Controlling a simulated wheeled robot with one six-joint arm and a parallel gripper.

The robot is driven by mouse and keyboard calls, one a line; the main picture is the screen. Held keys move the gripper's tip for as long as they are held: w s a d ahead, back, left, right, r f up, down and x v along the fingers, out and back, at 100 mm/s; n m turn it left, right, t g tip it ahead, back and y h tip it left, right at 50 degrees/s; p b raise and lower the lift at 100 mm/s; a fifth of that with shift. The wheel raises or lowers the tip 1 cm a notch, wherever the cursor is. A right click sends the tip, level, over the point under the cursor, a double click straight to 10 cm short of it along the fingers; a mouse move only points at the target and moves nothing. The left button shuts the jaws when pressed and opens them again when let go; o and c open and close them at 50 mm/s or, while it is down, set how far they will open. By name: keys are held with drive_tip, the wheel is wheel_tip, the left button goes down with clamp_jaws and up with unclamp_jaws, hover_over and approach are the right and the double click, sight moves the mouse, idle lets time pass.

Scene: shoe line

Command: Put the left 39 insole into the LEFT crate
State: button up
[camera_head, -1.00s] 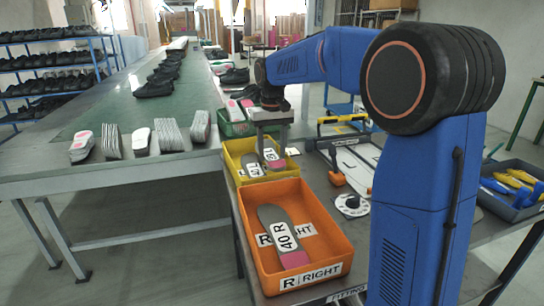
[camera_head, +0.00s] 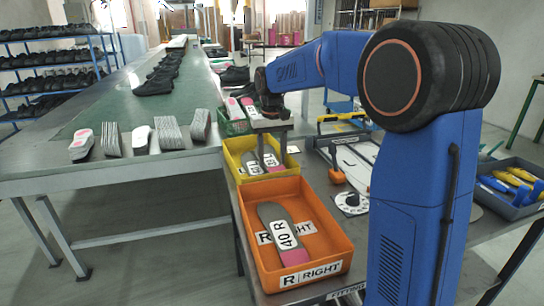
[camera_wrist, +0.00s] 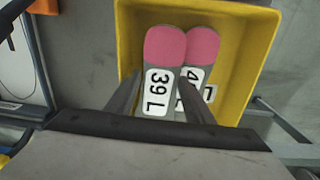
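The 39 L insole (camera_wrist: 158,90), grey with a pink end and a white label, lies in the yellow crate (camera_wrist: 243,45), partly over another left insole (camera_wrist: 197,60). In the head view the yellow crate (camera_head: 231,166) stands behind the orange one, and the 39 L insole (camera_head: 271,160) is the right one of the two. My gripper (camera_wrist: 160,92) is open, with a finger on each side of the 39 L insole and gaps between. In the head view my gripper (camera_head: 270,138) is just above the crate. The crate's own label is mostly covered.
The orange RIGHT crate (camera_head: 325,225) in front holds a 40 R insole (camera_head: 284,235). A green crate (camera_head: 230,129) with insoles stands behind the yellow one. Stacks of insoles (camera_head: 168,135) stand on the long table at left. A blue-grey bin (camera_head: 517,190) is at the right.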

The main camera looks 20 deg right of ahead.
sight(272, 164)
drive_tip(key=shift+o, duration=0.8)
wheel_tip(272, 164, up, 13)
drive_tip(key=shift+r, duration=0.1)
